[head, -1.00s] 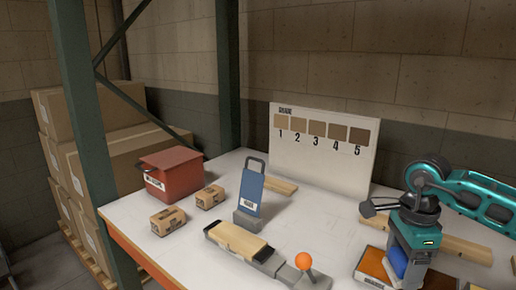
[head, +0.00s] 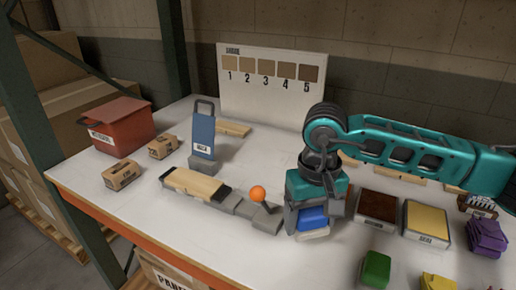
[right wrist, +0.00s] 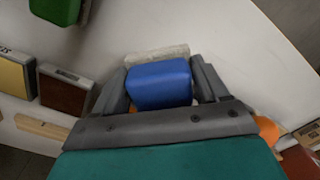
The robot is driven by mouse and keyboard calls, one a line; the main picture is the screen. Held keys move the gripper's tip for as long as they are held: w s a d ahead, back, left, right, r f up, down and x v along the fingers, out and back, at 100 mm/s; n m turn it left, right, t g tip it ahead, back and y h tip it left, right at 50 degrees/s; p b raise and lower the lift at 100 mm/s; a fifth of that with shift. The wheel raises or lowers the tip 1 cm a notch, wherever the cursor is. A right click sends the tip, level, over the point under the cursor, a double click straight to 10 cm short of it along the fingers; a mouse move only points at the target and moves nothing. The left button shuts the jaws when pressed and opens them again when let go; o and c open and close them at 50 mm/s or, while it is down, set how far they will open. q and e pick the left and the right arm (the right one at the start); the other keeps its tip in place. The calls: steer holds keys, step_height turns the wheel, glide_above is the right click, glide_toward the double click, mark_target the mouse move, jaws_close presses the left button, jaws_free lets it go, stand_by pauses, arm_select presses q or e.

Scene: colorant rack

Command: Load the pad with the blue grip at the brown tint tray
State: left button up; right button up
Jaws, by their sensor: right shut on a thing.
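My right gripper (head: 313,215) is shut on the blue grip (head: 312,218) of a pad. The pad's pale underside (head: 311,234) shows below the grip in the head view. In the right wrist view the blue grip (right wrist: 160,86) sits between both fingers, with the pale pad (right wrist: 158,56) beyond it. The brown tint tray (head: 378,207) lies on the table to the right of the gripper, apart from the pad. It also shows at the left in the right wrist view (right wrist: 65,90). How high the pad is above the table is hard to tell. My left gripper is not in view.
A yellow tray (head: 427,222) lies right of the brown one. Green (head: 376,268), yellow (head: 438,283) and purple (head: 486,236) grips are at the front right. A wooden board in a clamp (head: 195,184) with an orange knob (head: 258,193) is left of the gripper.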

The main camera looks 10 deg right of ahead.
steer(key=w+d+r+m, duration=0.1)
steer(key=w+d+m, duration=0.15)
steer(key=d, duration=0.35)
steer(key=w+d+m, duration=0.2)
steer(key=d+m, duration=0.1)
steer(key=d, duration=0.2)
steer(key=m, duration=0.4)
glide_toward(377, 206)
steer(key=shift+f, duration=0.75)
step_height(377, 206, down, 3)
steer(key=shift+f+b, duration=0.1)
steer(key=shift+b, duration=0.7)
steer(key=shift+f+b, duration=0.35)
steer(key=shift+f, duration=0.05)
steer(key=shift+f+b, duration=0.35)
steer(key=shift+f, duration=0.15)
steer(key=shift+f, duration=0.1)
